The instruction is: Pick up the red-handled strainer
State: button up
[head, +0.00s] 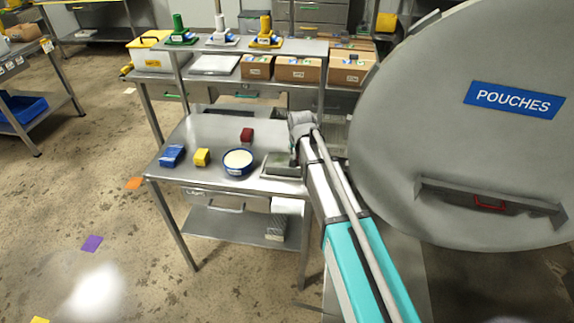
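I cannot make out a red-handled strainer in the head view. Three upright-handled tools stand on the upper shelf: a green one (180,31), a white one (221,30) and a yellow one (265,31). None of them has a red handle. My arm reaches up from the lower right to a grey joint near the right side of the steel table (212,132). I cannot make out my gripper's fingers, so its opening and anything in it do not show.
The table holds a blue block (172,156), a yellow block (202,157), a dark red block (247,135), a blue-rimmed bowl (238,161) and a metal tray (283,171) beside my arm. A round door labelled POUCHES (450,110) fills the right. Floor is open at left.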

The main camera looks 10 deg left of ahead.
grip_shut()
dwell(0.3)
jog(key=shift+r, duration=0.15)
dwell(0.4)
notch_tip(320, 180, up, 3)
jog(key=p, duration=0.3)
jog(key=s+d+r+p, duration=0.9)
jog(key=d+p, duration=0.1)
jog(key=d, duration=0.1)
jog(key=shift+r, duration=0.35)
jog(key=shift+a+r, duration=0.1)
dwell(0.4)
jog(key=shift+r+p, duration=1.7)
jog(key=shift+p, duration=0.05)
